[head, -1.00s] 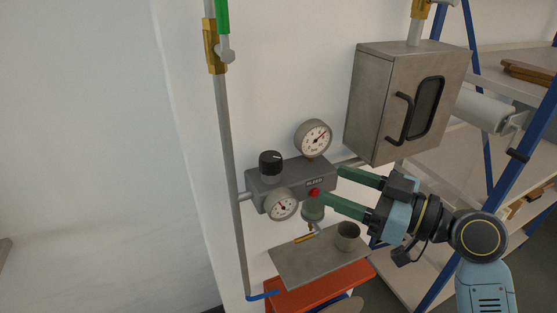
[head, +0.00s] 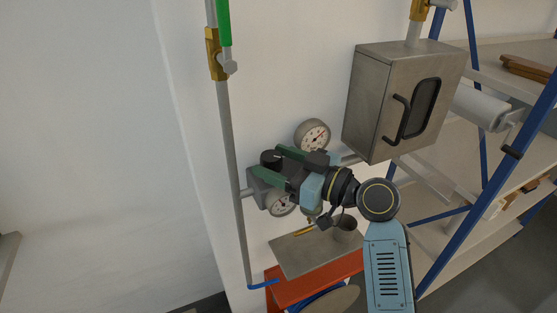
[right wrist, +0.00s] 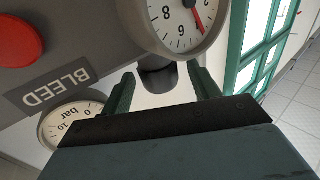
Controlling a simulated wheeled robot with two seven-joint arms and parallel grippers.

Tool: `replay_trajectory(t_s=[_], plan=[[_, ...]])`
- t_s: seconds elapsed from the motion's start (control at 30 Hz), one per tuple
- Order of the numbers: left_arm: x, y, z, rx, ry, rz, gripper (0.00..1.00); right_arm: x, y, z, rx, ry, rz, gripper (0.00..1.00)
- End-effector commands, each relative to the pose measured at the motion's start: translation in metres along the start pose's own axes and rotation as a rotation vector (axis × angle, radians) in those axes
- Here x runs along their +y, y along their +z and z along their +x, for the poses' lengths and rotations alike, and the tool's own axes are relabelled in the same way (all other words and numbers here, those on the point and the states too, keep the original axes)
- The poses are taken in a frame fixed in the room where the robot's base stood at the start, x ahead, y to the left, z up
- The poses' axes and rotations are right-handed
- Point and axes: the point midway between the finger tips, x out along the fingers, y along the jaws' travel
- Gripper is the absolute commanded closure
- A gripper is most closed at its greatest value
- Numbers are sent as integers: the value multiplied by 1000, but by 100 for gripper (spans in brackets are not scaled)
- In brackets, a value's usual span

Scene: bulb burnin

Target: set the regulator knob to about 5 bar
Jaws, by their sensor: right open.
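Contact cannot be told. In the right wrist view, a dark rounded part, seemingly the knob (right wrist: 158,82), shows between the fingertips (right wrist: 160,85). The lower gauge (head: 281,203) is partly covered by my gripper; it also shows upside down in the right wrist view (right wrist: 180,22) with a red needle. Its exact reading cannot be told. My left gripper is not in view.
The upper gauge (head: 312,135) sits just above my right gripper. A red button (right wrist: 15,42) and BLEED label (right wrist: 60,87) are close by. A metal cabinet (head: 372,100) hangs to the right. A plate (head: 295,255) with a cup (head: 345,230) lies below. A grey pipe (head: 231,140) runs on the left.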

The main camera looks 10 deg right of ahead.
Motion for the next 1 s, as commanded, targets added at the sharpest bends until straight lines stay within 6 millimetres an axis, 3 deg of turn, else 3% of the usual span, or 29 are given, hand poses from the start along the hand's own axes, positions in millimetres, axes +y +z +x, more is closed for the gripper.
replay_trajectory(t_s=[0.1,0.43,0.73,1.0], plan=[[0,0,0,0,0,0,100,0,0,0,0,0,0,40],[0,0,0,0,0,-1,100,0,0,0,0,0,0,83],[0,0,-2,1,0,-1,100,-1,1,-1,-3,42,1,84],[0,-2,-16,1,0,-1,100,-5,-2,0,-2,205,0,84]])
